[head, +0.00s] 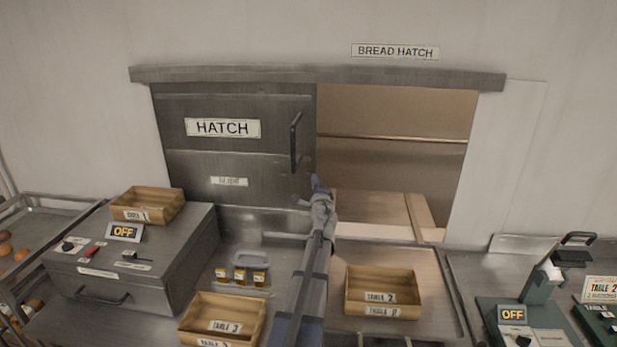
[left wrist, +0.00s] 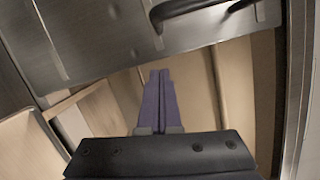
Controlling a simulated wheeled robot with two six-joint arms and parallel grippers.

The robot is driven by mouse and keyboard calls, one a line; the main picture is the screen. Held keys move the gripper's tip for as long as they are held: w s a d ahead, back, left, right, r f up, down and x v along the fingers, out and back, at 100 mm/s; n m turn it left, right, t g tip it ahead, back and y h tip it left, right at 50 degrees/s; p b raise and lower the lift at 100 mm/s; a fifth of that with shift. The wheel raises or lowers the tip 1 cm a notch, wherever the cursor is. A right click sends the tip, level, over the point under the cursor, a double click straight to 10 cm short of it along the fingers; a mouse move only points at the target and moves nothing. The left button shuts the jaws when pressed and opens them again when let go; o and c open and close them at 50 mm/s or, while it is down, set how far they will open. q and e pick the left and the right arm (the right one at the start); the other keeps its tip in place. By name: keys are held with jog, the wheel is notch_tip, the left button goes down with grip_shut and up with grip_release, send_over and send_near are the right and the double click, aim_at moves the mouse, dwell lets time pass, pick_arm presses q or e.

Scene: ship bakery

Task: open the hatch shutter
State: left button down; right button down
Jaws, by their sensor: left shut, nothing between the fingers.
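The hatch shutter (head: 237,155) is a dark grey sliding panel labelled HATCH. It covers the left part of the wall opening, and the right part (head: 395,165) is uncovered, showing a tan interior. Its black vertical bar handle (head: 296,142) is near the shutter's right edge. My left gripper (head: 316,184) is just below and right of the handle, apart from it, with its purple fingers together and empty. In the left wrist view the shut fingers (left wrist: 161,85) point toward the opening, and the shutter (left wrist: 110,35) and handle (left wrist: 190,8) show above them.
A top rail (head: 320,77) runs above the opening. On the counter below are a Table 3 crate (head: 222,320), a Table 2 crate (head: 383,292), small jars (head: 241,276) and a grey box (head: 130,262) bearing another crate (head: 148,204). A green device (head: 540,290) stands at right.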

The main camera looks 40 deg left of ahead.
pick_arm(q)
jog(key=v, duration=0.6)
jog(key=s+d+f+n+g+h+b, duration=0.2)
jog(key=d+f+n, duration=0.1)
jog(key=d+f, duration=0.55)
jog(key=s+d+f+n+g+h+b, duration=0.15)
jog(key=d+f, duration=0.35)
jog(key=d, duration=0.7)
jog(key=s+d+f+n+g+h+b, duration=0.2)
jog(key=d+f+n+g+h, duration=0.15)
jog(key=d+f, duration=0.55)
jog(key=s+d+f+g+h, duration=0.1)
jog(key=s+d+f+h, duration=0.1)
jog(key=s+d, duration=0.3)
jog(key=s+d+f+m+g+h+b, duration=0.1)
jog(key=s+d, duration=0.5)
jog(key=d, duration=0.6)
jog(key=s+d+f+g+h, duration=0.3)
jog(key=s+d+f, duration=0.1)
jog(key=d, duration=0.4)
jog(key=shift+s+d+f+m+b, duration=0.2)
jog(key=shift+s+d+m+b, duration=0.15)
jog(key=shift+s, duration=0.5)
jog(key=shift+a, duration=0.1)
